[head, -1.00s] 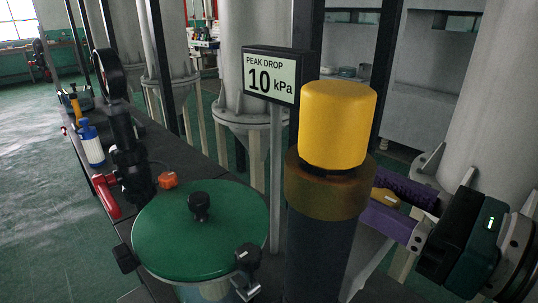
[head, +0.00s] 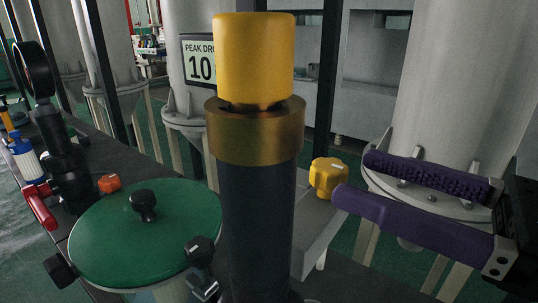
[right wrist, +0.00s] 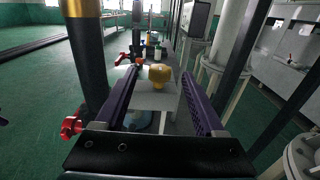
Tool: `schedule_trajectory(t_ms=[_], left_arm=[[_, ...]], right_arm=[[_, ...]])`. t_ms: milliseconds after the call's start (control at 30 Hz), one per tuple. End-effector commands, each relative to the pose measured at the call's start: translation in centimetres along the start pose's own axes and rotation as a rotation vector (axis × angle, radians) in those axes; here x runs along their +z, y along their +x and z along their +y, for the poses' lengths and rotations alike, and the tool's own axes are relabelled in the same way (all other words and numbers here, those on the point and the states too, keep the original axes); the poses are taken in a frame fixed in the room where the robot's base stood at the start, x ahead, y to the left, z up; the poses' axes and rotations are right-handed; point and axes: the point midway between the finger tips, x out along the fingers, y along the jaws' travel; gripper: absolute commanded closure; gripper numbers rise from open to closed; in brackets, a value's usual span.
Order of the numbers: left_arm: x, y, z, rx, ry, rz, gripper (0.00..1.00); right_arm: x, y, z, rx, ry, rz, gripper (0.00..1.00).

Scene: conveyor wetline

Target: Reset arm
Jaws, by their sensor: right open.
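My right gripper (head: 354,175) comes in from the right in the head view, with two long purple fingers spread apart and nothing between them. A yellow lobed knob (head: 328,177) is just beyond the fingertips, to their left. In the right wrist view the same knob (right wrist: 160,75) appears ahead, in the gap between the fingers. The dark post with a brass collar (head: 255,135) and yellow cap (head: 254,60) stands left of the gripper, apart from it.
A green round lid (head: 145,235) with black clamps is at the lower left. A gauge (head: 35,70), a red handle (head: 40,208) and an orange knob (head: 109,183) stand behind it. Large grey tanks (head: 450,90) line the back.

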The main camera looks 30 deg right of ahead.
Motion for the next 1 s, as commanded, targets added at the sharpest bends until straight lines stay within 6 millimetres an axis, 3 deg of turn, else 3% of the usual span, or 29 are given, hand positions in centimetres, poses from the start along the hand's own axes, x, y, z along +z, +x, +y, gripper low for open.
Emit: schedule_trajectory(t_ms=[200,767,867,1000], left_arm=[[0.2,0.8,0.0,0.000,0.000,0.000,0.29],[0.1,0.5,0.3,0.008,-0.010,0.002,0.29],[-0.1,-0.2,0.3,0.008,-0.010,0.001,0.29],[-0.8,-2.2,0.2,0.008,-0.010,0.001,0.29]], right_arm=[[0.0,-1.9,0.0,-0.001,0.000,-0.001,0.29],[0.3,-1.8,-0.2,-0.011,0.015,-0.006,0.29],[1.7,-1.3,-1.4,-0.081,0.126,-0.039,0.29],[4.8,-0.5,-5.5,-0.303,0.538,-0.155,0.29]])
